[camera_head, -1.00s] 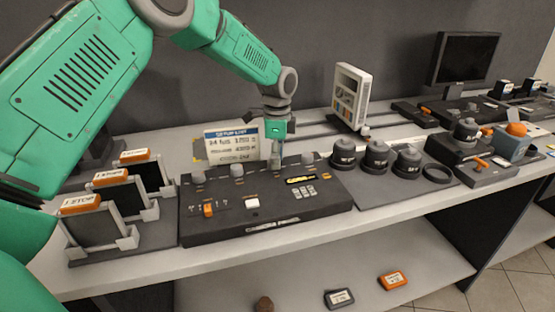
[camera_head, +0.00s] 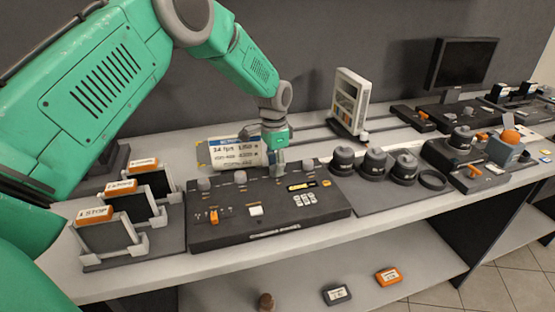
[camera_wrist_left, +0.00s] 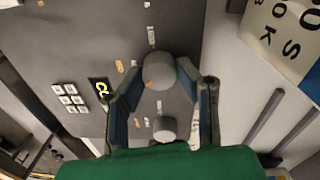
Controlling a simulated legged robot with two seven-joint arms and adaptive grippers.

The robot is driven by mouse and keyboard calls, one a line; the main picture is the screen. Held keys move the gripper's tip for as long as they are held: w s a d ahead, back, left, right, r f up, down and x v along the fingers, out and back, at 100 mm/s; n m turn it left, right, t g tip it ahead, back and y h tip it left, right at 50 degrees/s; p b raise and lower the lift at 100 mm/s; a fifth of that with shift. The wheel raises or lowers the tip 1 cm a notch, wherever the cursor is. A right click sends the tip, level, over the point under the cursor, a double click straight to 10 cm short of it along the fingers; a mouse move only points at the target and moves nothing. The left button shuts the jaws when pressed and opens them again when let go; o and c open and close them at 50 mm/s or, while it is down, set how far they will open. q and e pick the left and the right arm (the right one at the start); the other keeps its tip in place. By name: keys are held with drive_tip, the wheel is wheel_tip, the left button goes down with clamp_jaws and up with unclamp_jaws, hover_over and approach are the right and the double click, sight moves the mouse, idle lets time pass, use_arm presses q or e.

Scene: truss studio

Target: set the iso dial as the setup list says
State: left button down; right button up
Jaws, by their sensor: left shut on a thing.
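The dark control panel (camera_head: 230,230) lies on the white bench, with grey round dials along its back edge. My left gripper (camera_head: 279,168) comes down over the third dial from the left. In the left wrist view the fingers (camera_wrist_left: 160,85) are closed around a grey dial (camera_wrist_left: 158,70), one on each side. Another dial (camera_wrist_left: 165,126) shows nearer the palm. The other dials in the head view are the left one (camera_head: 203,184), the second (camera_head: 240,177) and the right one (camera_head: 308,164). The setup list card (camera_head: 236,150) stands behind the panel, partly hidden by the gripper. Dial labels are too small to read.
Framed filters with orange tabs (camera_head: 121,187) stand left of the panel. Black lenses (camera_head: 375,163) stand on a mat to the right. A white chart stand (camera_head: 350,100) is behind. The bench's front strip (camera_head: 250,262) is clear.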

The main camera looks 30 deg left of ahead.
use_arm(q)
drive_tip(key=n, duration=0.1)
drive_tip(key=n+p, duration=0.1)
drive_tip(key=n, duration=0.1)
drive_tip(key=n+p, duration=0.1)
drive_tip(key=shift+s+a+f+n, duration=0.1)
drive_tip(key=shift+s+f+n, duration=0.15)
drive_tip(key=shift+s+n, duration=0.1)
drive_tip(key=shift+f+n+p, duration=0.1)
drive_tip(key=shift+n+p, duration=0.65)
drive_tip(key=shift+n, duration=1.7)
drive_tip(key=c, duration=1.2)
unclamp_jaws()
drive_tip(key=shift+w, duration=0.1)
